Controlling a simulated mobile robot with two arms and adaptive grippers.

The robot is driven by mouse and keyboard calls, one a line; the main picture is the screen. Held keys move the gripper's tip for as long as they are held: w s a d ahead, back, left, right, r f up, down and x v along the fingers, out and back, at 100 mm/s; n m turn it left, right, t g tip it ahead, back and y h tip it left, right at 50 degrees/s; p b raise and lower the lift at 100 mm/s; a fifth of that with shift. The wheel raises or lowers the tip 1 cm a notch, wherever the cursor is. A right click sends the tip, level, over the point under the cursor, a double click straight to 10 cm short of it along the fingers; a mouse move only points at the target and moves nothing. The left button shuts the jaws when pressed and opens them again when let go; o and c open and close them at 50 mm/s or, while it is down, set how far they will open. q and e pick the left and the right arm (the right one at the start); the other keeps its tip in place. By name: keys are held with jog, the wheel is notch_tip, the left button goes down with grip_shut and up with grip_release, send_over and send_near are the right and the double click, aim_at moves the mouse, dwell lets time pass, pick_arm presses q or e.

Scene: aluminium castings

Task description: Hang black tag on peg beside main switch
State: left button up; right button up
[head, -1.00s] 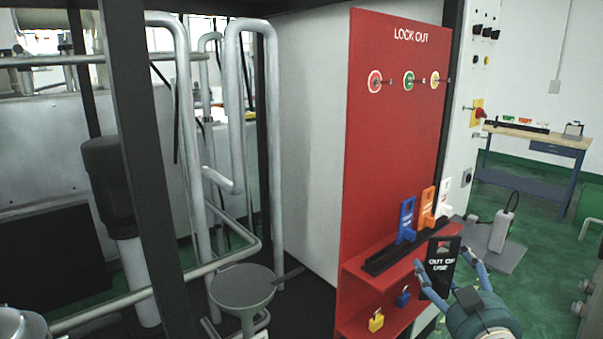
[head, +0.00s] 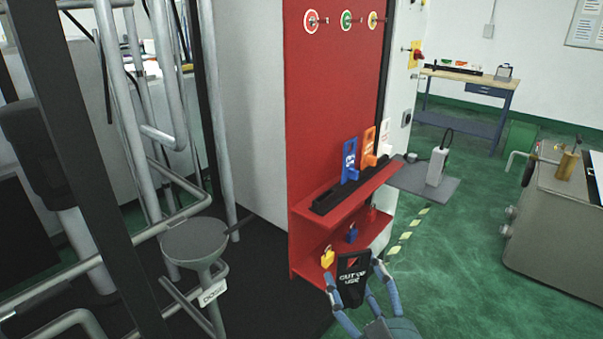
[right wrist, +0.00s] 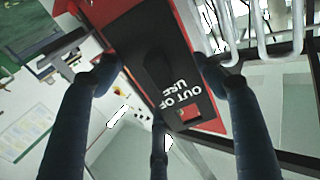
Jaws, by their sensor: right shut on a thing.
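The black "OUT OF USE" tag (head: 353,283) is held upright by my right gripper (head: 354,272), in front of the lower shelf of the red lock-out board. The red and yellow main switch (head: 416,54) is on the pale cabinet side, right of the red board. A small peg (head: 404,49) sticks out just left of the switch, with nothing seen on it. The tag is well below and apart from both. My left gripper is out of view.
The red board (head: 330,100) carries round labels with pegs on top. Blue (head: 349,160), orange (head: 369,148) and white tags stand in a black rack on its shelf. Yellow (head: 327,257) and blue padlocks are below.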

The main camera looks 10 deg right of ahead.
jog(key=w+d+r+m+h, duration=0.1)
jog(key=w+d+r+h, duration=0.1)
jog(key=w+d+r, duration=1.2)
jog(key=shift+w+d+r+m+h, duration=0.25)
jog(key=shift+d+r+m+h, duration=0.05)
jog(key=shift+d+r, duration=0.5)
jog(key=w+a+p, duration=0.4)
jog(key=w+a, duration=0.8)
jog(key=w, duration=0.3)
notch_tip(320, 180, down, 7)
jog(key=p, duration=0.2)
jog(key=shift+w+a, duration=0.15)
jog(key=shift+w, duration=0.25)
